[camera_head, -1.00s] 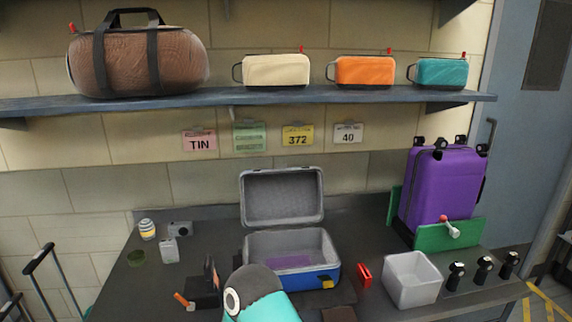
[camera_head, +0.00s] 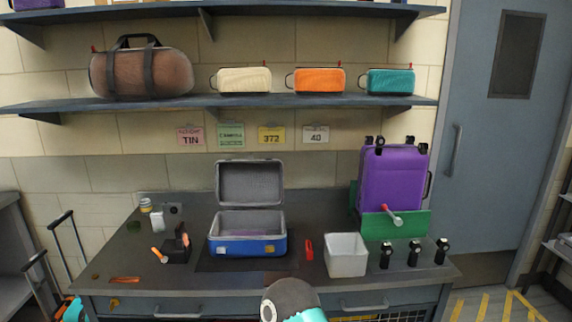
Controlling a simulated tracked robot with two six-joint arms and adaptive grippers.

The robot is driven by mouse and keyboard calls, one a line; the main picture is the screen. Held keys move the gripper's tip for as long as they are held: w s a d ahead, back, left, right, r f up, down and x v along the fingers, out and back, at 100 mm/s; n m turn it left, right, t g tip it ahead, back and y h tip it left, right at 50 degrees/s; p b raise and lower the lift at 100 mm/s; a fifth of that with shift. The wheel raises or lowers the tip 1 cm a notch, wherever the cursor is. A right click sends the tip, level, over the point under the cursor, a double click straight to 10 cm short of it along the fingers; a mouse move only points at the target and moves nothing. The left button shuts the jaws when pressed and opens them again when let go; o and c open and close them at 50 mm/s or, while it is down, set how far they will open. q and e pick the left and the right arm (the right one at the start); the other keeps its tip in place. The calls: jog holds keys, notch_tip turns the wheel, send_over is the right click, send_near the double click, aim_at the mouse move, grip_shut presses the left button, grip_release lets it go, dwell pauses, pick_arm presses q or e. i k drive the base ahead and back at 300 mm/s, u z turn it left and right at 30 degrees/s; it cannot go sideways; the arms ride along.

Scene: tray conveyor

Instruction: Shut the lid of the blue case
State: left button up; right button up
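The blue case (camera_head: 250,247) stands on the bench with its grey-lined lid (camera_head: 251,183) open, raised about upright at the back. The inside is grey, with a flat purple patch at the bottom. Neither gripper shows in the view. A rounded dark and teal piece, which looks like a link of one of my arms, shows at the bottom edge, in front of the bench and apart from the case.
A white open bin (camera_head: 346,255), a red item (camera_head: 309,250) and several black knobs are right of the case. A purple suitcase (camera_head: 392,180) stands behind a green board. A black device (camera_head: 177,246) is to the left. A shelf (camera_head: 230,101) with bags runs above.

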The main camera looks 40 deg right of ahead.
aim_at(248, 181)
jog(key=z, duration=0.1)
jog(key=k, duration=0.45)
jog(key=z, duration=0.75)
jog(key=i, duration=0.75)
jog(key=z, duration=0.1)
